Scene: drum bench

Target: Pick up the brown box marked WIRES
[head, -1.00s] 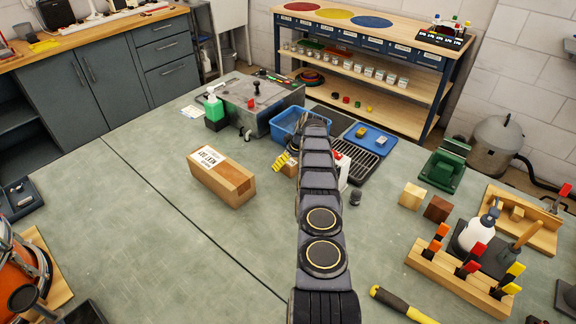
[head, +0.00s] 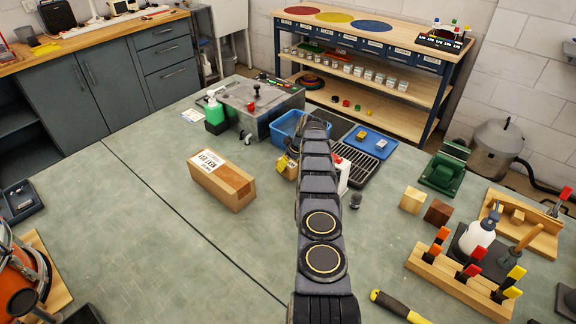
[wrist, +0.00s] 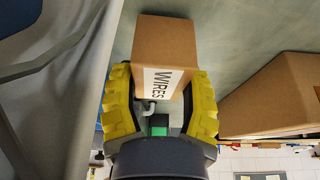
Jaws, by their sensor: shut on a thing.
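The small brown box marked WIRES (wrist: 165,50) is in the wrist view, its white label facing my gripper. My gripper (wrist: 165,95) has its two yellow fingers on opposite sides of the box and is shut on it. In the head view, my gripper (head: 285,165) is at the far end of my arm, left of the arm links. The arm hides most of the WIRES box there. I cannot tell whether the box is clear of the bench.
A larger brown carton (head: 222,181) lies to the left; it also shows in the wrist view (wrist: 272,98). A blue bin (head: 287,127) and grey machine (head: 262,105) stand behind.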

